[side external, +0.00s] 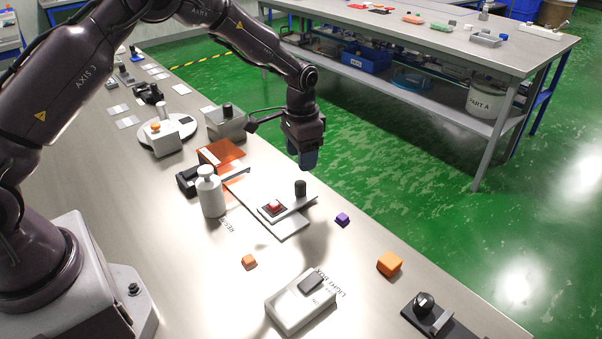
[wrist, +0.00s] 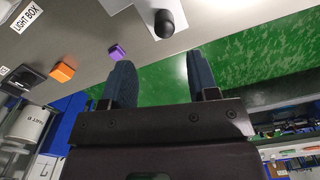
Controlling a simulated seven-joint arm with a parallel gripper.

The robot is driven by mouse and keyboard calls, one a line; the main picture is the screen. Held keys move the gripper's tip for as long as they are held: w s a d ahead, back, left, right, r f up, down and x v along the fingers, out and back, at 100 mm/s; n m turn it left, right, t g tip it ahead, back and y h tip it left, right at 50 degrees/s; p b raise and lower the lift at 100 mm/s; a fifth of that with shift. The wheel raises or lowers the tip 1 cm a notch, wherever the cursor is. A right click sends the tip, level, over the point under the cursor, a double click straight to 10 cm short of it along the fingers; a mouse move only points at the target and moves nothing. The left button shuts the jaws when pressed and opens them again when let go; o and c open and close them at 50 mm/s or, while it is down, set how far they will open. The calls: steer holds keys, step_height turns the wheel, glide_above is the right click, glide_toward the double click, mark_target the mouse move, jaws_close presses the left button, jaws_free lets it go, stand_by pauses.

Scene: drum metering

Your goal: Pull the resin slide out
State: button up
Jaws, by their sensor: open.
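The black knob (side external: 300,188) stands upright on a pale slide strip (side external: 297,206) over a white plate (side external: 283,226). A red piece (side external: 273,205) sits in a small pale block at the strip's left part. Lettering that seems to read RESIN is on the bench to the left of the plate. My gripper (side external: 308,166) hangs above the knob, apart from it, with nothing held. In the wrist view the two blue-grey fingers (wrist: 162,68) are spread apart, and the knob (wrist: 170,23) shows beyond their tips.
A white bottle (side external: 210,192), an orange sheet (side external: 221,152) and a black device are left of the plate. A purple cube (side external: 342,219), orange blocks (side external: 390,264) and a light box (side external: 300,301) are at the front. The bench's right edge is close to the knob.

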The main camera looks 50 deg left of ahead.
step_height(320, 180, up, 4)
steer(key=shift+r, duration=0.1)
stand_by(0.4)
steer(key=s+r+n+t, duration=0.1)
steer(key=s+r+t, duration=0.1)
steer(key=s+r, duration=0.4)
steer(key=s+d+r+n+t, duration=0.1)
steer(key=s+r, duration=0.6)
steer(key=s, duration=0.6)
steer(key=s+d+r+n+t, duration=0.1)
steer(key=s+r+t, duration=0.1)
steer(key=s+r, duration=0.4)
steer(key=shift+s+d+r+t, duration=0.25)
steer(key=shift+s+r+t, duration=0.1)
steer(key=shift+s, duration=2)
